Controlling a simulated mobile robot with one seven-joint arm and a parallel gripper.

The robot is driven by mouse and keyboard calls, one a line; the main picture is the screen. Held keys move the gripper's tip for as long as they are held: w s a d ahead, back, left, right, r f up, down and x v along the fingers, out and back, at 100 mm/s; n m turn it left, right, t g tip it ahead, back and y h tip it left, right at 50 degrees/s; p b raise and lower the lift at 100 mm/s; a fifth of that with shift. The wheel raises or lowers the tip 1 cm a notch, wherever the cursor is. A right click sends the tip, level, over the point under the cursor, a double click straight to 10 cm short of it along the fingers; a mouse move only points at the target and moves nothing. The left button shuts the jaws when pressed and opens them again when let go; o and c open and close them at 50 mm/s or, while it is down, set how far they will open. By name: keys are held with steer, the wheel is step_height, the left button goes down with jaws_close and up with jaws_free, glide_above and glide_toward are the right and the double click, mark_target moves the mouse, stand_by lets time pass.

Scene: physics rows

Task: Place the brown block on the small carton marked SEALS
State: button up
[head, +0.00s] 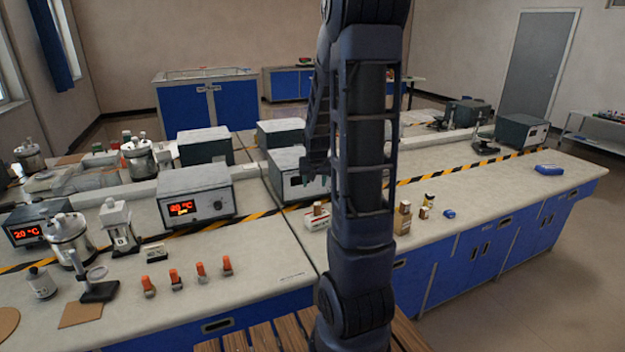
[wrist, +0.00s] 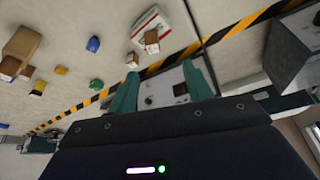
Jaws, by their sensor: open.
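My gripper (wrist: 162,88) is open and empty in the wrist view, its two green fingers apart above the bench. In the head view my arm hides most of it. A white and red carton (wrist: 150,20) lies beyond the fingers, with a brown block (wrist: 152,36) at its near end; in the head view a brown block (head: 318,208) appears on top of the white carton (head: 315,222). A small brown block (wrist: 132,60) lies nearer the fingers. A tan carton (wrist: 22,43) stands at the left with small brown blocks (wrist: 10,66) beside it. I cannot read SEALS on any carton.
A grey instrument (wrist: 165,90) shows between and behind the fingers. Blue (wrist: 93,44) and yellow (wrist: 61,70) small items lie on the bench. Yellow-black tape (head: 270,212) runs along it. The bench (head: 500,195) is mostly clear towards the right.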

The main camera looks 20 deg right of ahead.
steer(key=s+a+r+n, duration=0.1)
steer(key=s+a+r, duration=0.3)
steer(key=s, duration=0.4)
steer(key=s+a+r+n+y, duration=0.1)
steer(key=s+a+r, duration=0.3)
steer(key=s+r, duration=0.3)
steer(key=s+a+r+n, duration=0.2)
steer(key=s+a+r, duration=0.2)
steer(key=s, duration=0.7)
steer(key=shift+a+r, duration=0.15)
steer(key=shift+r, duration=0.65)
steer(key=shift+o, duration=0.4)
stand_by(1.7)
